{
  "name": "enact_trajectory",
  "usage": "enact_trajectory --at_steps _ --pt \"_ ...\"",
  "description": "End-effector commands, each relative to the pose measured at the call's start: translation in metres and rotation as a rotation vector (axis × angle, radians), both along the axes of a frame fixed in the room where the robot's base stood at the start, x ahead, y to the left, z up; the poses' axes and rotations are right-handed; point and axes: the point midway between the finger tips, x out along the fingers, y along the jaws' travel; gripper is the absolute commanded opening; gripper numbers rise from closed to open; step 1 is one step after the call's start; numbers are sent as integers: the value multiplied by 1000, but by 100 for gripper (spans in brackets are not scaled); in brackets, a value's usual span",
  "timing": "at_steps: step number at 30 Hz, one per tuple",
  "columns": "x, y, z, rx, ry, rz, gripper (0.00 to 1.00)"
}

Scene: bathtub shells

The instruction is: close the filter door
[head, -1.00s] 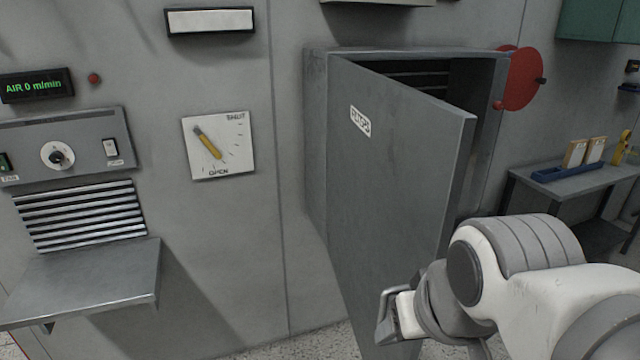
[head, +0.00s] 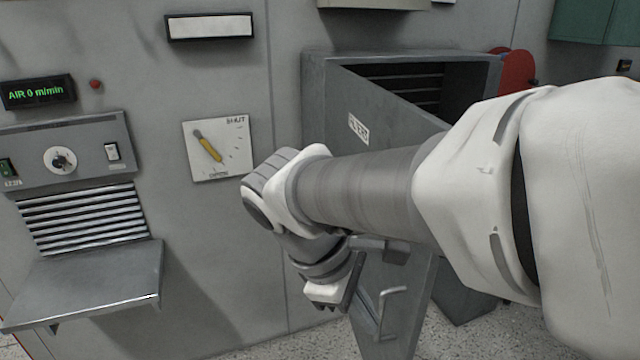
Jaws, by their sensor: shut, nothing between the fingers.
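The filter door (head: 385,110) is a grey panel with a white label, hinged at its left on the grey filter housing (head: 315,110). It stands open, swung out toward me, and the dark slatted inside shows behind it. A metal bar handle (head: 388,312) is on the door's face, low down. My gripper (head: 352,285) is shut and empty, just left of the handle and in front of the door's lower part. I cannot tell whether it touches the door. My arm hides the door's middle and upper free corner.
A metal shelf (head: 90,285) juts out below the vent slats at left. A dial plate with a yellow pointer (head: 208,146) is on the wall left of my arm. A red disc (head: 517,70) is beyond the housing. Speckled floor shows below.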

Motion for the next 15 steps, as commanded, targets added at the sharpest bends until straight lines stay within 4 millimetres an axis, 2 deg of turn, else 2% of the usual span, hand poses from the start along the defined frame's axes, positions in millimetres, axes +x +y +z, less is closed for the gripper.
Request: enact_trajectory --at_steps 1,6,10,15 --pt "6 11 3 -62 61 94 0" --pt "22 39 8 -245 218 349 0" --pt "30 55 9 -334 292 469 0" --pt "34 62 9 -378 328 525 0"
